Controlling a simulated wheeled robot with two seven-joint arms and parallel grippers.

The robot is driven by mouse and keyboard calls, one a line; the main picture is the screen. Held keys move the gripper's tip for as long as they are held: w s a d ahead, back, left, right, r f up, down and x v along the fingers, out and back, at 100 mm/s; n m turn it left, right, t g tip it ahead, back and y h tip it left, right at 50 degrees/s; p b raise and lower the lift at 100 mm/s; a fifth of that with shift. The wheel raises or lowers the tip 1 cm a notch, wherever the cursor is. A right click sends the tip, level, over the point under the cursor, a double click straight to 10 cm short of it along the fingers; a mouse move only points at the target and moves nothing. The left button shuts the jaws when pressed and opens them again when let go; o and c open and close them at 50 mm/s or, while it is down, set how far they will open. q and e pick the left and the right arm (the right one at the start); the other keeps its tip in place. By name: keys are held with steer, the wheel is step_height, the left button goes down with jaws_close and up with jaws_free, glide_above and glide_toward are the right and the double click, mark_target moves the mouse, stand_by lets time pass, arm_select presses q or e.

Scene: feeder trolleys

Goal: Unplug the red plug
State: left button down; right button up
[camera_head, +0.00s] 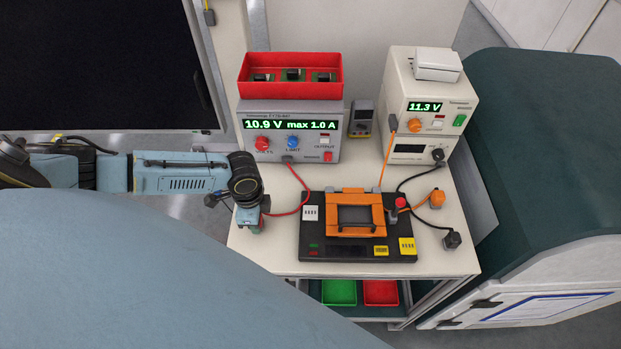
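A red cable (307,190) runs from the front of the grey power supply (290,150) down and left to my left gripper (250,222). Its far end is hidden at the gripper, so I cannot tell whether a red plug is held there. My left gripper points down over the trolley top's left edge; its fingers are too small to read. A small red round piece (401,203) sits at the right side of the black test board (315,243), near dark and orange leads; I cannot tell whether it is a plug. My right gripper is out of view.
An orange clamp frame (355,193) stands on the board. A cream instrument (410,80) stands behind it, with an orange plug (437,198) and a black plug (452,240) at right. A red bin (290,88) tops the power supply. Trolley top (275,245) is clear left of the board.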

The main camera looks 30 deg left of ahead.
arm_select(q)
steer(key=shift+c, duration=2.1)
jaws_free()
steer(key=shift+r+p, duration=1.25)
steer(key=shift+r, duration=3.45)
steer(key=shift+r, duration=0.1)
steer(key=shift+r, duration=2.9)
